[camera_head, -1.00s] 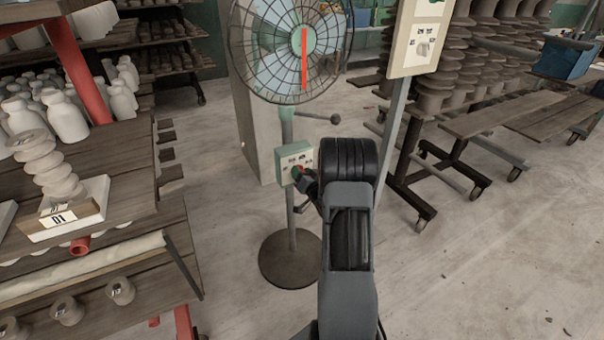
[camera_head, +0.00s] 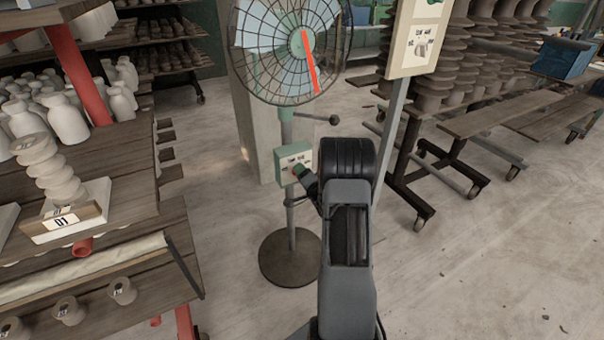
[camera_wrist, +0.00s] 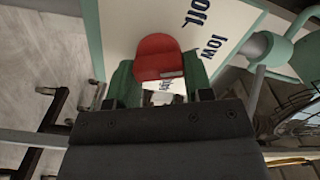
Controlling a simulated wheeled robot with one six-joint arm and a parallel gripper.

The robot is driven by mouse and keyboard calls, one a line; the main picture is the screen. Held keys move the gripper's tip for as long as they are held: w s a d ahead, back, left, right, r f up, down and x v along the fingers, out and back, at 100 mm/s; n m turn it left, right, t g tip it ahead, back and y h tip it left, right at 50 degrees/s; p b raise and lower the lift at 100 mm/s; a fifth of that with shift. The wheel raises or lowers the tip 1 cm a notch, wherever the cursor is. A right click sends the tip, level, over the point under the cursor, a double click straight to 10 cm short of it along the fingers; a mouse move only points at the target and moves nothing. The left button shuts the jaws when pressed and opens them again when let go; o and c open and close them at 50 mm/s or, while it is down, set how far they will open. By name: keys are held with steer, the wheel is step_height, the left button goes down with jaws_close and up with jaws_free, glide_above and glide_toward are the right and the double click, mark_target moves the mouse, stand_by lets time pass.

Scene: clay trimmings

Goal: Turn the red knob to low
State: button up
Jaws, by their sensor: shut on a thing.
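The red knob (camera_wrist: 158,56) sits on the white label plate (camera_wrist: 228,28) of the fan's green control box (camera_head: 281,163). In the wrist view the plate reads "off" and "low"; another label is partly hidden. My gripper (camera_wrist: 160,80) has its two green fingers on either side of the knob, shut on it. The knob's pointer is hard to make out, so I cannot tell its setting. In the head view my gripper (camera_head: 302,173) is at the box and hides most of the knob. The fan (camera_head: 290,45) stands above on its pole.
A round fan base (camera_head: 275,262) rests on the floor. A second panel with a pale knob (camera_head: 421,50) stands on a post at right. A shelf with bottles (camera_head: 66,122) and pots is at left. Wheeled racks (camera_head: 470,180) stand at right; open floor lies in front of them.

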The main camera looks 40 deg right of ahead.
stand_by(0.4)
steer(key=o, duration=0.9)
steer(key=shift+s, duration=0.1)
steer(key=s, duration=0.4)
steer(key=s+a+p, duration=0.1)
steer(key=s, duration=0.4)
steer(key=s+a, duration=0.1)
steer(key=s, duration=0.3)
steer(key=shift+s+p, duration=0.25)
steer(key=shift+p, duration=0.1)
